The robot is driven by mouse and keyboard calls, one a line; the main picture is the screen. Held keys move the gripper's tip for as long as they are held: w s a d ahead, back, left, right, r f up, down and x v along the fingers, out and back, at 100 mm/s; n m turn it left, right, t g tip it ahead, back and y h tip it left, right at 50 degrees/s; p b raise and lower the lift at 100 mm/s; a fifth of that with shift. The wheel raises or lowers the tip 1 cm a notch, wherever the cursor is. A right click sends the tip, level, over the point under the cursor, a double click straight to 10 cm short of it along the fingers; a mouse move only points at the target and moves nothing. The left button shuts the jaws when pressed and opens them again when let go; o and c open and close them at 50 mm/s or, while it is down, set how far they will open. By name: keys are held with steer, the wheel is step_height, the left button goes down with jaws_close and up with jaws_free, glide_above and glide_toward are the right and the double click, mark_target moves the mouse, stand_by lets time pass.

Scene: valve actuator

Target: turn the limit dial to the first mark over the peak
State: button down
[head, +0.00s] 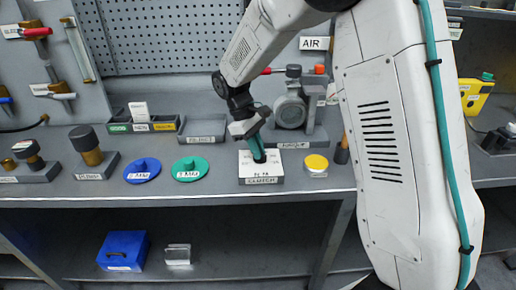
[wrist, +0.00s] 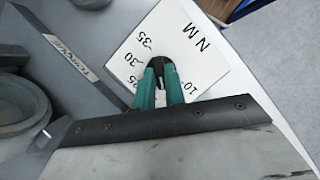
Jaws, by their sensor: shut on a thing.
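The limit dial is a small dark knob (wrist: 158,67) on a white plate (wrist: 205,62). The plate reads "N M" and carries numbers; 10, 25, 30 and 35 are legible in the wrist view. In the head view the white plate (head: 246,172) lies on the bench with a label that seems to read "CLUTCH". My gripper (head: 259,158) comes down onto the plate's middle with teal fingers. In the wrist view my gripper (wrist: 160,66) is shut on the knob. The fingers hide most of the knob and some marks, so its pointer setting cannot be read.
A round grey gauge (head: 290,110) stands just behind the plate; its reading is too small to tell. A yellow-topped button (head: 316,162) sits close on the right. Green (head: 190,169) and blue (head: 142,171) discs lie to the left. The bench's front edge is close.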

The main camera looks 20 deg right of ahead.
stand_by(0.4)
steer(key=c, duration=1.5)
jaws_free()
steer(key=shift+o, duration=0.2)
steer(key=shift+r, duration=0.1)
steer(key=v, duration=0.7)
steer(key=shift+a+r, duration=0.15)
steer(key=shift+r, duration=0.2)
